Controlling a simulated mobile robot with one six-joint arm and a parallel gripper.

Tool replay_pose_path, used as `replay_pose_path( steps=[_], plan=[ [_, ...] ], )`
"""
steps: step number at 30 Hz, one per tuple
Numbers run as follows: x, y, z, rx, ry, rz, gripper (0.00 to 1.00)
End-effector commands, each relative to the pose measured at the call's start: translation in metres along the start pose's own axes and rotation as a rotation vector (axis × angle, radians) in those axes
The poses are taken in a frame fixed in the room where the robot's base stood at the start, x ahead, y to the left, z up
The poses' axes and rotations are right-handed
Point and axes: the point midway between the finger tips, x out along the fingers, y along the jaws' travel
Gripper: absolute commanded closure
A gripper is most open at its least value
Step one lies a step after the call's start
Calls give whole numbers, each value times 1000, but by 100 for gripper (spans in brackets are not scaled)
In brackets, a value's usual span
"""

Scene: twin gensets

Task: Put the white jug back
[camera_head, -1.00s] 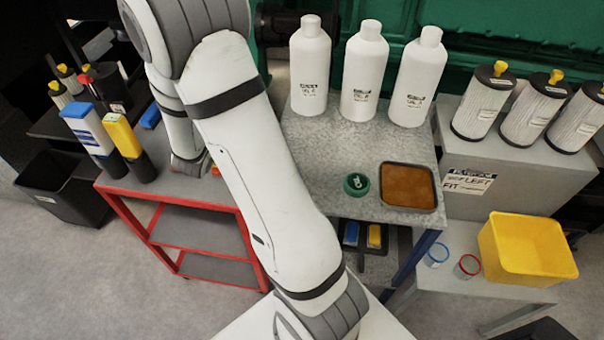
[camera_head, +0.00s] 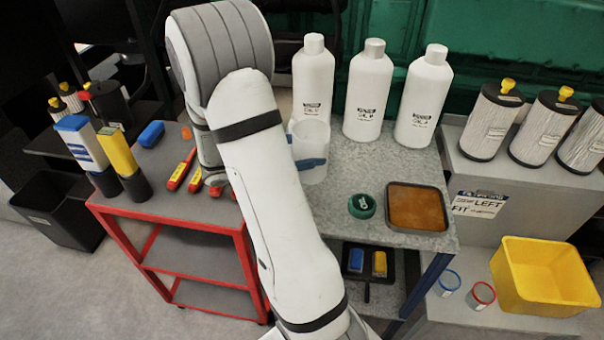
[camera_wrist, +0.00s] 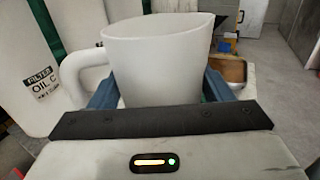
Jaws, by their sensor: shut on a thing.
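The white jug (camera_head: 309,150) is upright in front of the left white bottle, at the left part of the grey metal bench top (camera_head: 330,205). In the wrist view the jug (camera_wrist: 158,55) fills the middle, its handle to the left and its spout to the right. My gripper (camera_wrist: 160,92) is shut on the jug, one blue finger on each side of its body. I cannot tell whether the jug touches the bench.
Several white bottles (camera_head: 368,95) stand along the bench's back. A green cap (camera_head: 361,205) and a brown-filled tray (camera_head: 417,207) lie at its front right. A red cart (camera_head: 170,215) stands left. A yellow bin (camera_head: 540,278) and filters (camera_head: 492,122) are at right.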

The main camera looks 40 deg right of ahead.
Motion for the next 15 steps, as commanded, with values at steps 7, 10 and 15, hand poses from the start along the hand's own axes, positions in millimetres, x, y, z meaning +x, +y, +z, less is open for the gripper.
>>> replay_pose_path(
  steps=[7,10,15],
  plan=[
    [0,0,-21,0,-1,1,61],
    [0,0,-35,-2,-1,1,61],
    [0,0,-49,2,-1,1,61]
  ],
)
